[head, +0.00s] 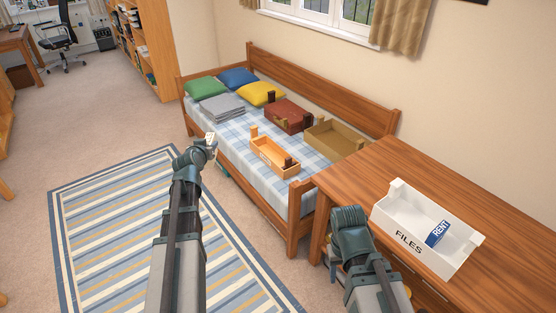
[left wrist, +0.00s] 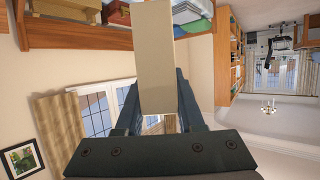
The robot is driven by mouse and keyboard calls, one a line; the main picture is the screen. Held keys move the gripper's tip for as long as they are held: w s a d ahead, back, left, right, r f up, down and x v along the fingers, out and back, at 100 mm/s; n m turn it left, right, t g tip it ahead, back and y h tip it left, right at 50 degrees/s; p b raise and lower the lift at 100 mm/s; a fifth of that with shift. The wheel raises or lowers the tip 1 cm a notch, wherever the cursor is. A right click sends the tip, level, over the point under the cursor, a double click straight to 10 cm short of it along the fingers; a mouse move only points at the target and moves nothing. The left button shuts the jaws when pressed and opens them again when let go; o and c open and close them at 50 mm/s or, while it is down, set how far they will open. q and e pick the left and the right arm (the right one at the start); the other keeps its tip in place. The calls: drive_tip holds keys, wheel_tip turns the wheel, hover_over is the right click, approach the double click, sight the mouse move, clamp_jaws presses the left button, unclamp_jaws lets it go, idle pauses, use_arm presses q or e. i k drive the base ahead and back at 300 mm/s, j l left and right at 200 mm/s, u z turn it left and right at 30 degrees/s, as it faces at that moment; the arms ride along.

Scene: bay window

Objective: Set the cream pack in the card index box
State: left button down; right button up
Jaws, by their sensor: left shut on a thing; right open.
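My left gripper (head: 208,147) is shut on the cream pack (head: 210,138), held up in front of the daybed. In the left wrist view the pack (left wrist: 153,60) is a plain beige block between the two fingers (left wrist: 158,112). An orange open box (head: 268,160) with a pale label stands on the daybed, with a dark thing at its right end; it looks like the card index box, but its label is unreadable. The pack is apart from it, to its left. My right gripper (head: 345,240) is open beside the desk, its fingers mostly hidden.
A dark red box (head: 288,115) and a tan open box (head: 335,140) stand behind the orange box. A white FILES box (head: 448,250) holding a blue RENT item stands on the desk (head: 380,170). A grey folded cloth (head: 222,107) and cushions lie on the daybed. Its wooden front rail borders it.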

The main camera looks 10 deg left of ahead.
sight(269, 155)
drive_tip(key=i+j+z, duration=0.1)
drive_tip(key=z, duration=0.35)
drive_tip(key=j+z, duration=0.25)
drive_tip(key=z, duration=0.2)
drive_tip(key=j+z, duration=0.4)
drive_tip(key=j, duration=0.6)
drive_tip(key=j+z, duration=0.4)
drive_tip(key=j, duration=0.6)
drive_tip(key=k+j, duration=0.1)
drive_tip(key=j, duration=1.05)
drive_tip(key=k+j, duration=0.15)
drive_tip(key=j, duration=0.4)
drive_tip(key=k+j+z, duration=0.1)
drive_tip(key=j, duration=0.5)
